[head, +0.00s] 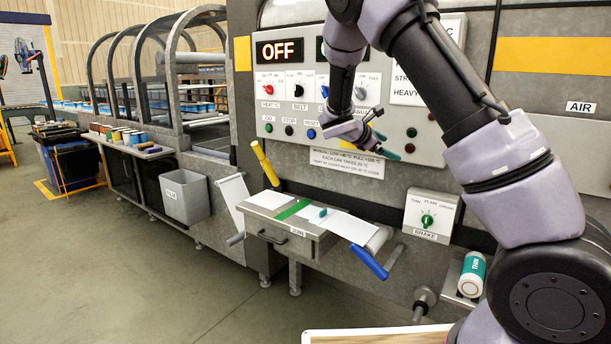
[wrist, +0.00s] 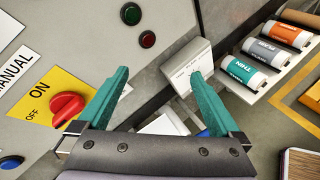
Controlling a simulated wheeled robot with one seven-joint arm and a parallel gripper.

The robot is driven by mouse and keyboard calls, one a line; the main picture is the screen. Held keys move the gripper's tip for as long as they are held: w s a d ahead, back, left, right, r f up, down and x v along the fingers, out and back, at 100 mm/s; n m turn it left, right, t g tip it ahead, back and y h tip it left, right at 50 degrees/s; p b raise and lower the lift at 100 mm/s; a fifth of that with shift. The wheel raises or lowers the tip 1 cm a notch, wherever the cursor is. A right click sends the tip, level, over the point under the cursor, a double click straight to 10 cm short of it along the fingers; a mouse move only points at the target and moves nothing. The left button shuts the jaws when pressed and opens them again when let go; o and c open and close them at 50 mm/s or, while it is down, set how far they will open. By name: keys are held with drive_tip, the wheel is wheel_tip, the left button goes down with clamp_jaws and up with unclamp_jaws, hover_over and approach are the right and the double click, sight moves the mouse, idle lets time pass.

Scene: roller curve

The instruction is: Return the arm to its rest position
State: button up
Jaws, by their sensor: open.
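My gripper (head: 376,124) is in front of the grey control panel (head: 290,82) in the head view, at the end of my raised, bent arm. In the wrist view my gripper (wrist: 160,76) shows two teal fingers spread wide, with nothing between them. A red rotary switch (wrist: 67,106) on a yellow ON/OFF plate lies just left of the fingers. A pale box (wrist: 190,64) shows beyond the right fingertip. My arm hides part of the panel in the head view.
The joining table (head: 285,228) with its blue handle (head: 368,263) juts out below. The brake box (head: 430,216) and a teal THIN roll (head: 472,274) are to the right. The wrist view shows several labelled rolls (wrist: 249,72). The panel display (head: 280,51) reads OFF. Open floor lies left.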

drive_tip(key=s+d+r+m+g+y, duration=0.2)
drive_tip(key=s+d+m+y, duration=0.1)
drive_tip(key=s+m, duration=0.4)
drive_tip(key=s+d+r+m+g+y, duration=0.2)
drive_tip(key=s+d+r+m+y, duration=0.15)
drive_tip(key=s, duration=0.55)
drive_tip(key=s+a+r+m+t+y, duration=0.1)
drive_tip(key=s+a+r+m+y, duration=0.1)
drive_tip(key=s, duration=0.4)
drive_tip(key=s+a+r+m+t+y, duration=0.1)
drive_tip(key=s+a+r+m+y, duration=0.1)
drive_tip(key=s+m, duration=0.4)
drive_tip(key=s+a+r+m+t+y, duration=0.2)
drive_tip(key=s+a+r+m, duration=0.2)
drive_tip(key=s, duration=0.4)
drive_tip(key=shift+a+r, duration=0.3)
drive_tip(key=shift+r, duration=0.15)
